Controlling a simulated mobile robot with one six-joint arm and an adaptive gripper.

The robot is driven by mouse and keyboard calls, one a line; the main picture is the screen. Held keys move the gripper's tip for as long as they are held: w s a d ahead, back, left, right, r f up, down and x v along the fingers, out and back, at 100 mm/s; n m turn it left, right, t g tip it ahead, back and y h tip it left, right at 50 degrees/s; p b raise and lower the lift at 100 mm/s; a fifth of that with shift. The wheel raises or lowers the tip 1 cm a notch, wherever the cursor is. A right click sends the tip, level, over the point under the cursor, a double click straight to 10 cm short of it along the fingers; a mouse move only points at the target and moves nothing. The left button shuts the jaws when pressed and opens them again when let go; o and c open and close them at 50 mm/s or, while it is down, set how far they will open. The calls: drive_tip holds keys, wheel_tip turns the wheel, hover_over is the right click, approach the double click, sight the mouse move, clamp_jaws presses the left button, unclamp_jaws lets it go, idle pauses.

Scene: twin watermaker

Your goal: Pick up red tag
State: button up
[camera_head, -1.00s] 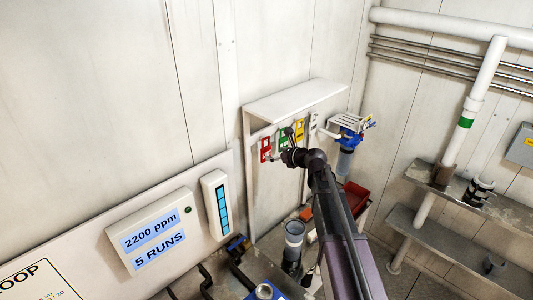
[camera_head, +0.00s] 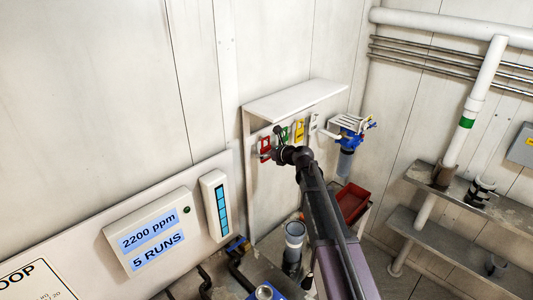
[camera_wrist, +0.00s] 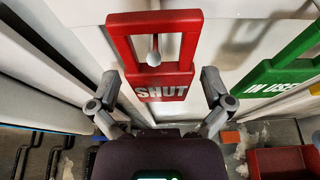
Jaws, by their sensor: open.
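The red tag (camera_wrist: 161,84) reads "SHUT" and hangs by its open upper frame from a small peg (camera_wrist: 154,50) on the white board, centred in the wrist view. In the head view the red tag (camera_head: 265,147) is the leftmost of a row of tags, partly behind my wrist. My gripper (camera_wrist: 158,84) is open, with one finger to each side of the tag's lower part. No contact between the fingers and the tag can be made out. In the head view my gripper (camera_head: 273,154) is small and dark in front of the tag.
A green "IN USE" tag (camera_wrist: 285,72) hangs close on the right. A yellow tag (camera_head: 299,130) hangs beyond it. A white shelf (camera_head: 296,100) overhangs the tags. A red bin (camera_head: 353,201) stands below right, and a grey cylinder (camera_head: 294,238) stands below.

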drive_tip(key=c, duration=0.9)
drive_tip(key=shift+r, duration=0.15)
drive_tip(key=shift+r+p, duration=0.7)
drive_tip(key=shift+p, duration=0.2)
drive_tip(key=s+d, duration=1.2)
drive_tip(key=d, duration=0.1)
drive_tip(key=shift+s+f, duration=0.15)
drive_tip(key=shift+s, duration=0.15)
drive_tip(key=shift+a, duration=0.1)
